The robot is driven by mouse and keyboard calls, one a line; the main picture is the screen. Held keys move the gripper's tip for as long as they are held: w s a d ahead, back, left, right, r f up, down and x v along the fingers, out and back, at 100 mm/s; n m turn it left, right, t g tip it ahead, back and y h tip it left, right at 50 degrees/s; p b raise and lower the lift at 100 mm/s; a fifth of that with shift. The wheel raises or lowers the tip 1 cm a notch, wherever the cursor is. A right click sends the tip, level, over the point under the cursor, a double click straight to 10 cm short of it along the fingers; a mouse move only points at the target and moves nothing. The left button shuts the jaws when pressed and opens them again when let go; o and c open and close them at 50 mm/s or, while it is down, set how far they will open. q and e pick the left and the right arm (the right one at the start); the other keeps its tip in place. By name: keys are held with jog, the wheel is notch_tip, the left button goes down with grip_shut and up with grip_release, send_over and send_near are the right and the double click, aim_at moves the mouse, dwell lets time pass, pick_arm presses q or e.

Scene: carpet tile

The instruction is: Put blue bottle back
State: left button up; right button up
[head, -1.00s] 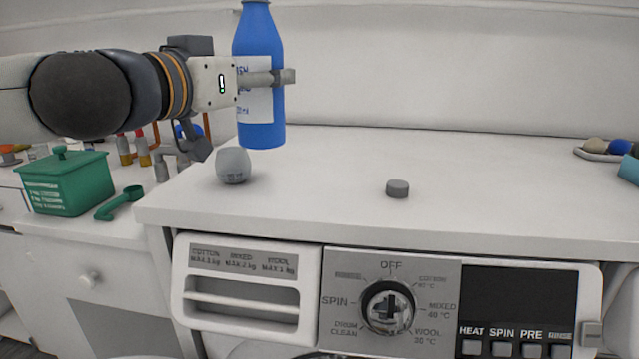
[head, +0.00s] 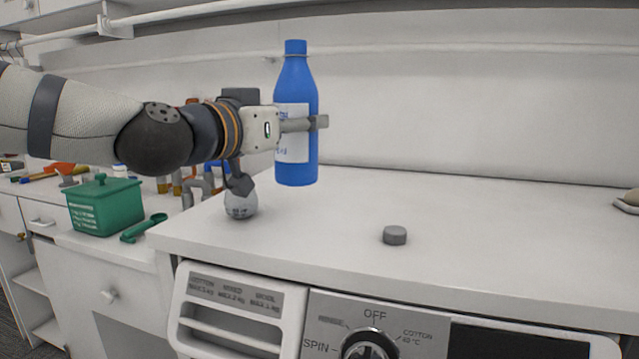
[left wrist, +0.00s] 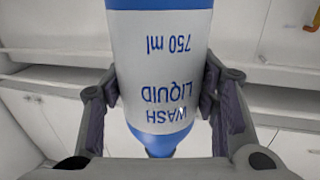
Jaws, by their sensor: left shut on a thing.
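The blue bottle (head: 296,85) with a white label is upright in the head view, held in the air above the white machine top (head: 330,220). My left gripper (head: 303,124) is shut around its middle from the left. In the left wrist view the bottle (left wrist: 160,70) fills the space between both fingers, and its label reads "WASH LIQUID 750 ml" upside down. A small grey cap (head: 394,235) lies on the machine top to the right, apart from the bottle. My right gripper is not in view.
A green box (head: 104,207) and green scoop (head: 144,228) are on the lower counter at left. The machine top's middle is largely clear. A rail (head: 150,20) runs above.

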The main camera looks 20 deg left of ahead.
pick_arm(q)
jog(key=w+f+b, duration=0.1)
jog(key=w+f, duration=0.1)
jog(key=f, duration=0.1)
jog(key=w+d+f+b, duration=0.1)
jog(key=w+f, duration=0.1)
jog(key=f, duration=0.1)
jog(key=w+f+b, duration=0.1)
jog(key=w+f, duration=0.1)
jog(key=f, duration=0.2)
jog(key=shift+w+d, duration=0.3)
jog(key=shift+d, duration=0.1)
jog(key=shift+s+r, duration=0.1)
jog(key=shift+r, duration=0.1)
jog(key=shift+f, duration=0.1)
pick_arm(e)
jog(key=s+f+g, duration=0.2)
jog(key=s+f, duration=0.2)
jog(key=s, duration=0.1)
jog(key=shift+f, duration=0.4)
pick_arm(q)
jog(key=o, duration=1.6)
jog(key=shift+f, duration=0.15)
